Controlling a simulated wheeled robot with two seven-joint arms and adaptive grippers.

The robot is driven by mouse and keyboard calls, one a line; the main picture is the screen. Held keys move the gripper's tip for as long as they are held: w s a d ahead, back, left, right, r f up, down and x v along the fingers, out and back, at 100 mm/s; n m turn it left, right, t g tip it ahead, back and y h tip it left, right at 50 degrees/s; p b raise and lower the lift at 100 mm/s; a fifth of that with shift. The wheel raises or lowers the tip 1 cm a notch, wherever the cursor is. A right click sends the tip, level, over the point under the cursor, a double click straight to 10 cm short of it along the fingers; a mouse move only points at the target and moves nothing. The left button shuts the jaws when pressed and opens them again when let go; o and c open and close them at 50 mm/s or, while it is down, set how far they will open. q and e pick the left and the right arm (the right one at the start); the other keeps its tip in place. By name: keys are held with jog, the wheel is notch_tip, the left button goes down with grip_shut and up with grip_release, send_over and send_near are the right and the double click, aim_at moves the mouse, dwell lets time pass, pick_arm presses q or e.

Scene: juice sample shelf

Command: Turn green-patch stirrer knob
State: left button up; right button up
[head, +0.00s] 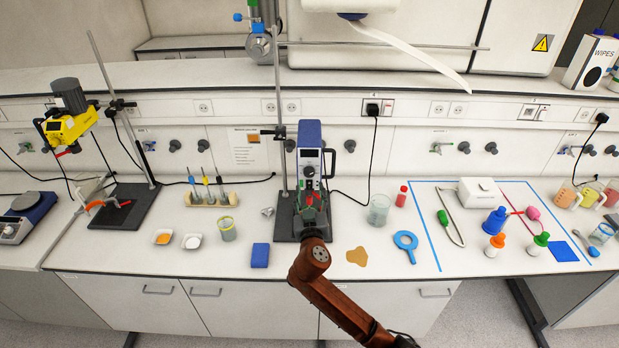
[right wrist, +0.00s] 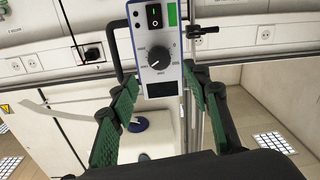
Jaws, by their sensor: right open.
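The stirrer (head: 309,140) is a blue and grey box on a stand at the middle of the bench. In the right wrist view, its grey front panel (right wrist: 150,37) carries a green patch (right wrist: 172,13), a black rocker switch and a round black stirrer knob (right wrist: 158,57) with a scale around it. My right gripper (head: 313,205) is in front of the stirrer, below its panel in the head view. In the right wrist view, its green-padded fingers (right wrist: 163,85) are spread to either side below the knob, with nothing between them. My left gripper is not in view.
A stand rod (head: 282,130) rises beside the stirrer. A yellow stirrer (head: 68,127) stands at the left. A glass beaker (head: 379,210) and a red-capped bottle (head: 401,197) stand to the right; a blue block (head: 260,255) lies at front left, and a brown spill (head: 357,257) at front right.

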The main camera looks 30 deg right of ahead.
aim_at(309, 175)
jog(key=p+x, duration=0.1)
jog(key=x, duration=0.4)
jog(key=shift+w+d, duration=0.15)
jog(key=shift+d, duration=0.05)
jog(key=shift+x, duration=0.75)
jog(key=shift+f, duration=0.1)
jog(key=shift+c, duration=0.2)
jog(key=c, duration=1.1)
